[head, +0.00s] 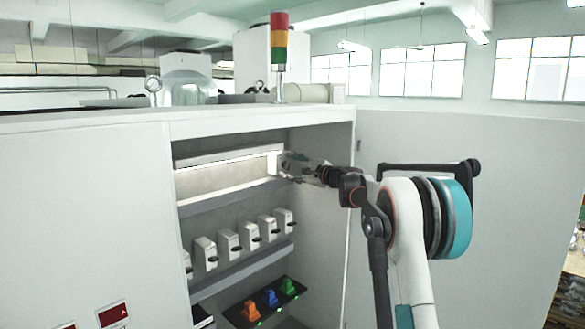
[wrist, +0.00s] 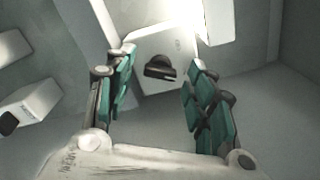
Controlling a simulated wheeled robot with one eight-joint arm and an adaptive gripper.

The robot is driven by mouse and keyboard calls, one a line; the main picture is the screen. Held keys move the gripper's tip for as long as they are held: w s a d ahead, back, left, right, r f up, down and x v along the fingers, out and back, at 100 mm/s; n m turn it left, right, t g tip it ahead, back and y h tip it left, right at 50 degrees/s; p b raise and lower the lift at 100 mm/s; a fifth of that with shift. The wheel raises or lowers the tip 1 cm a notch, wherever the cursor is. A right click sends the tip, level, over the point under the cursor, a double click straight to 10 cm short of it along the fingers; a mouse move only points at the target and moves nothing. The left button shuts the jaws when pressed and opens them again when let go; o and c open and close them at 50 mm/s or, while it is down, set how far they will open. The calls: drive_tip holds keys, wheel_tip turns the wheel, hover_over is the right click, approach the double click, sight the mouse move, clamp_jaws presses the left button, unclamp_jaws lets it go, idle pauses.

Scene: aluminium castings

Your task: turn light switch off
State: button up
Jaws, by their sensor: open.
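The light switch (wrist: 178,44) is a white box with a black knob (wrist: 159,67) on its face, seen in the wrist view. A bright glow shows beside it at the top. In the head view, a lit lamp strip (head: 222,175) runs under the top of an open cabinet, and the pale switch box (head: 274,163) shows at its right end. My gripper (head: 287,165) is at that box. In the wrist view my gripper (wrist: 162,58) is open, with its green-padded fingers on either side of the knob. I see no finger touching the knob.
Below the lamp is a row of several white boxes with black handles (head: 228,242). Lower down, orange (head: 250,311), blue (head: 271,298) and green (head: 288,287) connectors sit on a dark panel. The cabinet's right wall (head: 330,215) stands close to my arm.

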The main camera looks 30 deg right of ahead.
drive_tip(key=c, duration=1.1)
drive_tip(key=shift+o, duration=0.2)
drive_tip(key=shift+f+n, duration=0.1)
drive_tip(key=shift+n, duration=0.2)
drive_tip(key=n+b, duration=0.5)
drive_tip(key=n, duration=0.6)
drive_tip(key=shift+n, duration=0.3)
drive_tip(key=o, duration=1.1)
drive_tip(key=shift+c, duration=0.2)
